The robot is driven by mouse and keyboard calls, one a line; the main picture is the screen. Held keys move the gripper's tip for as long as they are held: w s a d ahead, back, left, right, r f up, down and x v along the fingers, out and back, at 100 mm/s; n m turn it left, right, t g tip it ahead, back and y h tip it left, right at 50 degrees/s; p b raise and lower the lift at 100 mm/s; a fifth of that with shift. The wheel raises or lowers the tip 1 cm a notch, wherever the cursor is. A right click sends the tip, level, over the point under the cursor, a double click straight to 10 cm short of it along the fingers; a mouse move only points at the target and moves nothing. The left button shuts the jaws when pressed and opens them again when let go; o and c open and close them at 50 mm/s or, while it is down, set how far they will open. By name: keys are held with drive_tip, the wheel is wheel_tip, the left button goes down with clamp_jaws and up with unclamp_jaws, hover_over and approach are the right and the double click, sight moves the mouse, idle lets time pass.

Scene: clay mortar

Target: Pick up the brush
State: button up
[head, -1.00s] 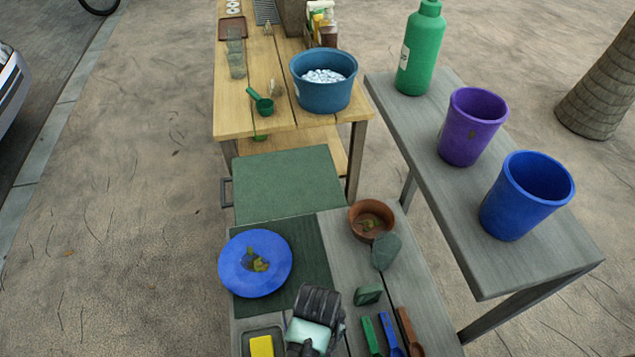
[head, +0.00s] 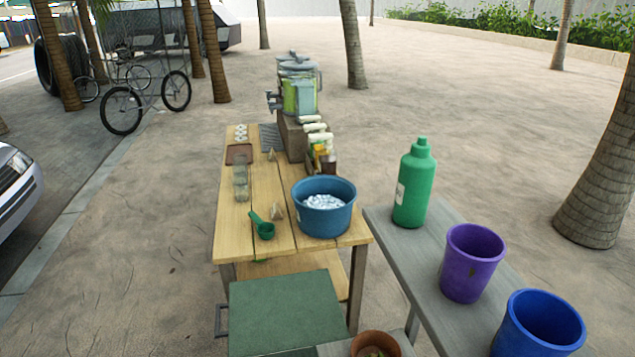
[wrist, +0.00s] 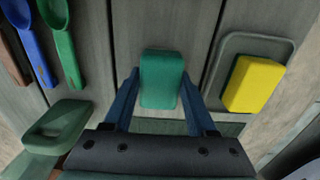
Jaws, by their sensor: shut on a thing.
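In the wrist view, a teal rounded block, which I take to be the brush (wrist: 161,88), sits between the two blue fingers of my gripper (wrist: 160,74). My gripper is shut on it. Its smooth top faces the camera, and any bristles are hidden. The grey plank table (wrist: 140,25) lies behind it; I cannot tell whether the brush touches the wood. My gripper and the brush are outside the head view.
A yellow sponge (wrist: 252,83) lies on a grey tray (wrist: 259,43) at right. The head view shows a blue tub (head: 324,223), purple cup (head: 470,275) and green bottle (head: 412,190).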

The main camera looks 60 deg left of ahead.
drive_tip(key=shift+r, duration=0.1)
drive_tip(key=shift+c, duration=0.2)
wheel_tip(320, 180, up, 10)
drive_tip(key=shift+f+p, duration=0.1)
drive_tip(key=shift+p, duration=0.35)
